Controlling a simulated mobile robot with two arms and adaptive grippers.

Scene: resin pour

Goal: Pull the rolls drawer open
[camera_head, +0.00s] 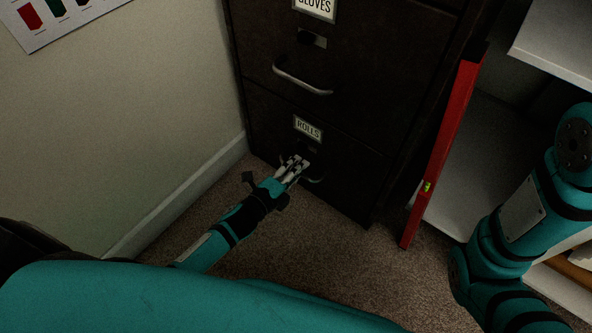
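The rolls drawer (345,165) is the low drawer of a dark cabinet, with a white label reading "ROLLS" (307,128). Its front looks flush with the cabinet, so it appears closed. Its curved metal handle (316,180) is partly hidden behind my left gripper (296,167). That gripper's pale fingers are at the left part of the handle, overlapping it in the picture. Whether they grip the bar is too small and dark to tell. My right arm shows at the right edge, but its gripper is out of view.
The gloves drawer (350,75) sits above, closed, with its own handle (302,78). A red spirit level (440,155) leans upright at the cabinet's right side, beside white shelving (560,45). A wall with a baseboard (190,190) is close on the left. Carpet (330,240) before the drawer is clear.

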